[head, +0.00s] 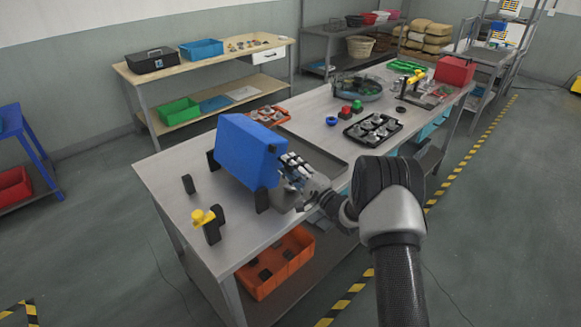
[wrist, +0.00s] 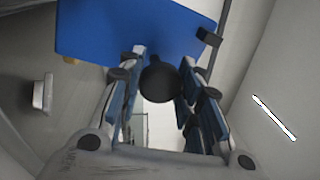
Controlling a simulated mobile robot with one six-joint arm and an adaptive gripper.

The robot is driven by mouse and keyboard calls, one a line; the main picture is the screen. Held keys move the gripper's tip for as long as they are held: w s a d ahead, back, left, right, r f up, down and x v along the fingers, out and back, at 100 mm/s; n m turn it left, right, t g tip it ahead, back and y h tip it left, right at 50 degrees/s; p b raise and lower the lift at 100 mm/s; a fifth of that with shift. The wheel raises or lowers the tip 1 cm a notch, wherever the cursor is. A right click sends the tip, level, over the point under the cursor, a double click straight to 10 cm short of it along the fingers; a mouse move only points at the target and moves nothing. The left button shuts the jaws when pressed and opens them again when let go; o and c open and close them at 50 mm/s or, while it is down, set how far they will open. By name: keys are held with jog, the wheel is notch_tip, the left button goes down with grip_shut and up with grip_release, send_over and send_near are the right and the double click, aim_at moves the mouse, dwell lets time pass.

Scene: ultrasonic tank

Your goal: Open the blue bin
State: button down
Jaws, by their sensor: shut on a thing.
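The blue bin (head: 243,150) stands on black feet on the near end of the long metal table. It is a boxy shape, and its inside does not show in the head view. My gripper (head: 287,166) is at the bin's right side. In the wrist view the bin's flat blue face (wrist: 120,30) fills the top, and my gripper's fingers lie on both sides of a round black knob (wrist: 160,82), shut on it. I cannot tell from these views whether the bin's lid stands open at all.
A yellow-topped black fixture (head: 208,222) stands near the table's front corner. A black tray of parts (head: 373,131) and red and green buttons (head: 350,109) lie behind my gripper. An orange crate (head: 278,264) sits on the shelf below. The floor at right is clear.

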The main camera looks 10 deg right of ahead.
jog(key=c, duration=1.1)
grip_release()
jog(key=v, duration=1.2)
